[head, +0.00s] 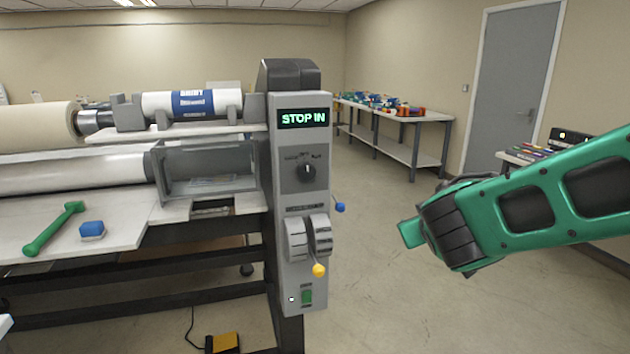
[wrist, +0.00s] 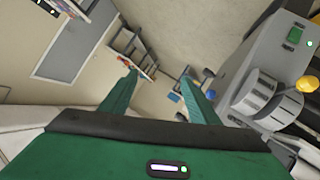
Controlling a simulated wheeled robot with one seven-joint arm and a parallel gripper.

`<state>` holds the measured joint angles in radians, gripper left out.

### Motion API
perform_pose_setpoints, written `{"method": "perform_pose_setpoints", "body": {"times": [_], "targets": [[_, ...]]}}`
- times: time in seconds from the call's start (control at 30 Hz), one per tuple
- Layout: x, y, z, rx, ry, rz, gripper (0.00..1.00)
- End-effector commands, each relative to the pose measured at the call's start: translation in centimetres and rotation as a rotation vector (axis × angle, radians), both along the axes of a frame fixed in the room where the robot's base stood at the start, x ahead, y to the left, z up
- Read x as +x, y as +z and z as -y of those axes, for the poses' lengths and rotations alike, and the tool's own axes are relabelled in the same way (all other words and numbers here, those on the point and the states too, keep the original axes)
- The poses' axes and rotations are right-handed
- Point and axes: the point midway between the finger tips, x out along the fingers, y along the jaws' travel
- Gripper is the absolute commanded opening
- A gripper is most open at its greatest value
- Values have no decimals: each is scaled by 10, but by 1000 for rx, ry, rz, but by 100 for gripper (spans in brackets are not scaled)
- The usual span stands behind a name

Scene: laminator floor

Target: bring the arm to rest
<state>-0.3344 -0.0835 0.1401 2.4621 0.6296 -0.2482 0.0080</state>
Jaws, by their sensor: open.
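My arm comes in from the right in the head view, green with dark panels. My gripper (head: 410,232) points left, in the open space to the right of the laminator's control column (head: 303,150). In the wrist view my gripper (wrist: 158,92) shows two green fingers spread apart with nothing between them. It touches nothing that I can see. The column's display reads "STOP IN". Below it are a dark knob (head: 306,171), grey wheels with a yellow-tipped lever (head: 319,270), and a green switch (head: 307,296). The yellow tip also shows at the right of the wrist view (wrist: 307,84).
A green-handled tool (head: 55,228) and a blue block (head: 92,230) lie on the laminator's table (head: 125,205). A yellow pedal (head: 224,343) is on the floor. A bench (head: 432,117) with colourful items stands at the back. The floor between is clear.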

Motion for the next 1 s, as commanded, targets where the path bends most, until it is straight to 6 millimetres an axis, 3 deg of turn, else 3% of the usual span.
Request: {"method": "perform_pose_setpoints", "body": {"times": [0.03,0.2,0.3,0.4,0.6,0.7,0.83,1.0], "targets": [[-13,-7,33,26,-75,-55,55],[-76,-42,117,139,-300,-276,55],[-127,-61,154,229,-426,-414,55],[-183,-77,175,333,-536,-552,55],[-289,-93,180,547,-684,-799,55],[-325,-95,173,626,-719,-887,55],[-351,-94,164,686,-738,-953,55],[-359,-94,161,704,-741,-976,55]]}}
